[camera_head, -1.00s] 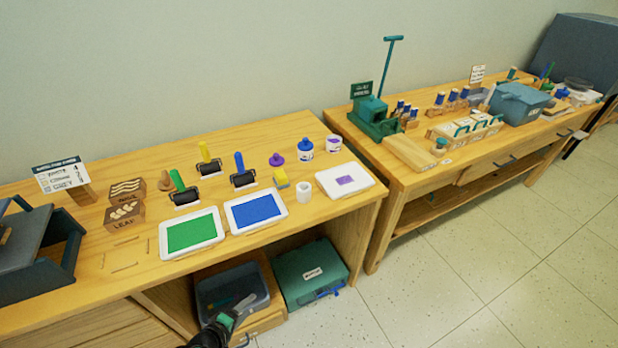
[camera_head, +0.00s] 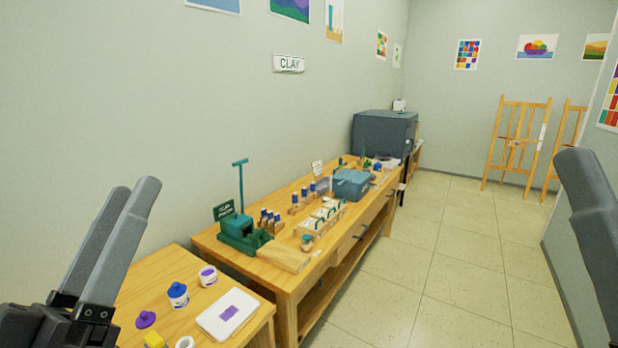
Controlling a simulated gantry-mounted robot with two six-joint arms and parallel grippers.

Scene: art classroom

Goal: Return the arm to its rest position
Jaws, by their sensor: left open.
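My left gripper (camera_head: 135,187) stands raised at the left of the head view, with its grey fingers pointing up. It is open and empty, and it shows in front of the wall and the near table's far edge. A grey finger-like part of my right gripper (camera_head: 590,205) shows at the right edge. The rest of it is cut off by the frame, so its jaw state cannot be told.
The near table (camera_head: 262,318) holds a white tray (camera_head: 228,313), a blue-capped jar (camera_head: 178,294) and a purple-lidded jar (camera_head: 208,276). Beyond it stands a long table (camera_head: 292,280) with a green press (camera_head: 240,233) and a blue-grey box (camera_head: 352,184). The tiled floor (camera_head: 440,270) is clear.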

